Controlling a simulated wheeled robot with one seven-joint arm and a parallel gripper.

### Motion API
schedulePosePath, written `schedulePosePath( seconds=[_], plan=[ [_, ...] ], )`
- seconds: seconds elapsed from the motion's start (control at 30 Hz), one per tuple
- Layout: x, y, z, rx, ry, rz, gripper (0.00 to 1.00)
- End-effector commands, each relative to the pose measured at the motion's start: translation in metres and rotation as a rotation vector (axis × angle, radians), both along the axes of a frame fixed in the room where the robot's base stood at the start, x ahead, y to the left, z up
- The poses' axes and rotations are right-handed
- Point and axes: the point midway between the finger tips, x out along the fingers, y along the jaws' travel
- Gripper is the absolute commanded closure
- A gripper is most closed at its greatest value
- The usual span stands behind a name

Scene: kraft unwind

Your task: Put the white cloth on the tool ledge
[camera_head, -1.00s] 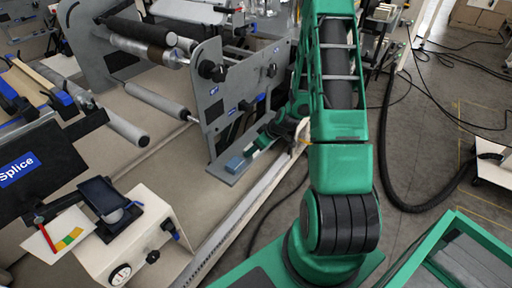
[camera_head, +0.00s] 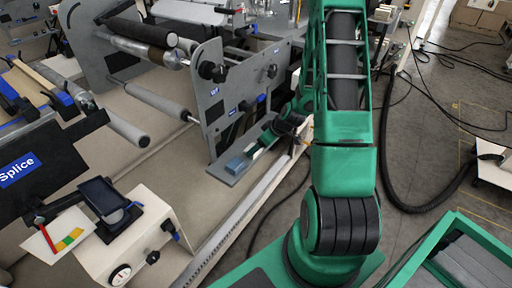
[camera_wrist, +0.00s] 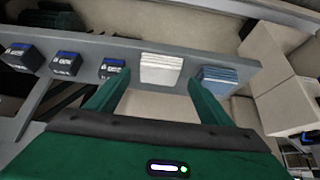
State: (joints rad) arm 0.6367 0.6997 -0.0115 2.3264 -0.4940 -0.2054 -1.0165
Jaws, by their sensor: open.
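The white cloth (camera_wrist: 161,69) is a folded, layered stack on the grey tool ledge (camera_wrist: 110,45) in the wrist view. It lies just ahead of my gripper (camera_wrist: 160,92), between the lines of the two green fingers. The fingers are open, with a gap to each side of the cloth, and do not visibly grip it. In the head view my gripper (camera_head: 260,147) is low over the ledge (camera_head: 222,176), partly hidden by my arm. I cannot make out the white cloth there.
A blue folded stack (camera_wrist: 215,75) lies right of the white cloth, near the right finger; it also shows in the head view (camera_head: 237,164). Several dark blue-labelled boxes (camera_wrist: 66,64) stand left along the ledge. The machine's grey side plate (camera_head: 235,95) rises beside the ledge.

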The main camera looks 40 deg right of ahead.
Motion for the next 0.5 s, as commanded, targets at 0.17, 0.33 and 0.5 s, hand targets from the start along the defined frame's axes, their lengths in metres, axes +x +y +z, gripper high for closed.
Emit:
schedulePosePath(
  seconds=[0.17,0.33,0.5],
  plan=[
    [-0.016,-0.008,0.03,-0.003,-0.003,-0.004,0.26],
    [-0.031,-0.012,0.053,-0.002,-0.003,-0.002,0.26],
    [-0.04,-0.015,0.068,-0.001,-0.003,-0.002,0.26]
  ],
)
